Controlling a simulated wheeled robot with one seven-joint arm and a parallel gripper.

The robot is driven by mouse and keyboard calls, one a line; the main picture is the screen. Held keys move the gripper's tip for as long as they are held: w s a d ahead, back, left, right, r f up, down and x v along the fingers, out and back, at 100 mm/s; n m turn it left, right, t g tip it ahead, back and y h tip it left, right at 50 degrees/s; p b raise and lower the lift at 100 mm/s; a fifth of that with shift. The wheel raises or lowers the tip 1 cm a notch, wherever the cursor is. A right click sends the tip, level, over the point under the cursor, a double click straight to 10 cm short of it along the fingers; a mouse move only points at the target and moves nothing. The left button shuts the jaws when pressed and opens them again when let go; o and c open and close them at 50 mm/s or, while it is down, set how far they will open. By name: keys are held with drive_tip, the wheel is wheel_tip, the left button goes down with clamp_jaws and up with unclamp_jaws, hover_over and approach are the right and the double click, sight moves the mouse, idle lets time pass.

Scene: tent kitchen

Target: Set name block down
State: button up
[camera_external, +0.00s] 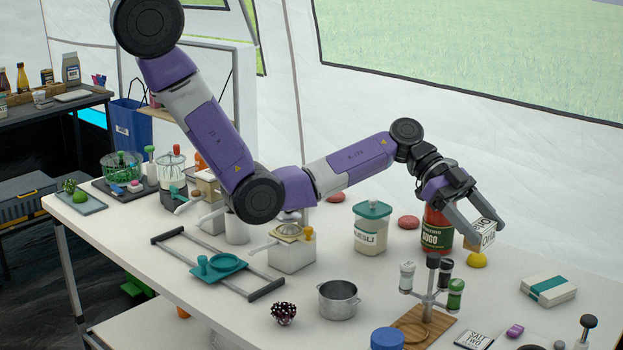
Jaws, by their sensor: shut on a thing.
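The name block (487,239) is a small pale block with dark lettering, only partly readable. My gripper (482,232) is shut on it, with a finger on either side. It holds the block tilted, to the right of the red sugo jar (437,228) and above a small yellow rounded item (477,260) in the picture. I cannot tell how high the block is above the white table (400,265). The fingers hide part of the block.
A spice rack (431,290) stands in front of the gripper. A white box with a teal band (548,290) lies to the right. A muesli jar (371,228) and a steel pot (338,299) are to the left. A card reading SALT TWO (474,340) is at the front.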

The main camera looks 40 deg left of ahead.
wheel_tip(320, 180, down, 11)
drive_tip(key=shift+f, duration=0.15)
idle(0.4)
drive_tip(key=shift+f, duration=0.2)
drive_tip(key=o, duration=1.4)
drive_tip(key=shift+r, duration=0.1)
drive_tip(key=shift+r, duration=0.1)
drive_tip(key=shift+w+a+r+p, duration=0.2)
drive_tip(key=shift+a+p, duration=0.1)
drive_tip(key=shift+p, duration=0.1)
drive_tip(key=p+v, duration=0.1)
drive_tip(key=v, duration=0.2)
drive_tip(key=r+p, duration=0.2)
drive_tip(key=r, duration=0.1)
drive_tip(key=r+p, duration=0.1)
drive_tip(key=r, duration=0.2)
drive_tip(key=shift+s+d+r+p, duration=0.1)
drive_tip(key=shift+d+r+p, duration=0.15)
drive_tip(key=shift+r+p, duration=0.1)
drive_tip(key=shift+f, duration=0.1)
